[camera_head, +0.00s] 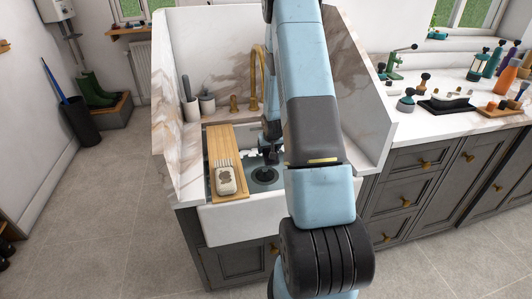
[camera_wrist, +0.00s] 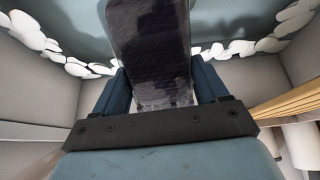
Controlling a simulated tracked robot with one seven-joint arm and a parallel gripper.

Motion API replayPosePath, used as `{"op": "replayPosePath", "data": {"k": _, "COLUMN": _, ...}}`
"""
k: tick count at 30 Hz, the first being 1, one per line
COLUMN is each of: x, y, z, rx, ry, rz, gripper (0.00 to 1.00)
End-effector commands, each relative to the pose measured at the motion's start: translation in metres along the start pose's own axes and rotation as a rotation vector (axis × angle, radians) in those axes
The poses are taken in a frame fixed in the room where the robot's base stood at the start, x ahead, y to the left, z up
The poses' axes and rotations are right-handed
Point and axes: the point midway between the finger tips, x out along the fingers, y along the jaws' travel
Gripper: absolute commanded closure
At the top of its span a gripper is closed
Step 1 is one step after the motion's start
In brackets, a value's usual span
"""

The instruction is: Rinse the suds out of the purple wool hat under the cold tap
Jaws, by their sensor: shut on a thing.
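The wrist view shows a dark purple-grey piece (camera_wrist: 150,45), most likely the wool hat, between the two blue fingers of my gripper (camera_wrist: 158,72). My gripper is shut on it. Its lower end looks paler and blotchy; I cannot tell whether that is suds. In the head view my gripper (camera_head: 268,153) is down in the white sink (camera_head: 240,222), and I cannot make out the hat there. The brass tap (camera_head: 254,78) stands behind the sink, partly behind my arm. I cannot tell whether water runs from it.
White suds (camera_wrist: 268,45) line the basin edges in the wrist view. A wooden board (camera_head: 222,142) with a soap-like block (camera_head: 227,181) lies across the sink's left side. Marble splash walls (camera_head: 345,90) stand at both sides. Bottles and brushes crowd the right counter.

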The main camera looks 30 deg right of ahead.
Motion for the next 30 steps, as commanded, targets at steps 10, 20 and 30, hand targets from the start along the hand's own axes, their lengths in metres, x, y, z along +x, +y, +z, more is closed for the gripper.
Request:
{"op": "replayPosePath", "data": {"k": 10, "x": -0.002, "y": 0.004, "z": 0.004, "rx": 0.001, "ry": -0.002, "rz": 0.0, "gripper": 0.63}}
{"op": "replayPosePath", "data": {"k": 20, "x": -0.01, "y": 0.017, "z": 0.019, "rx": 0.002, "ry": -0.001, "rz": 0.0, "gripper": 0.63}}
{"op": "replayPosePath", "data": {"k": 30, "x": -0.018, "y": 0.031, "z": 0.035, "rx": 0.001, "ry": -0.001, "rz": 0.001, "gripper": 0.63}}
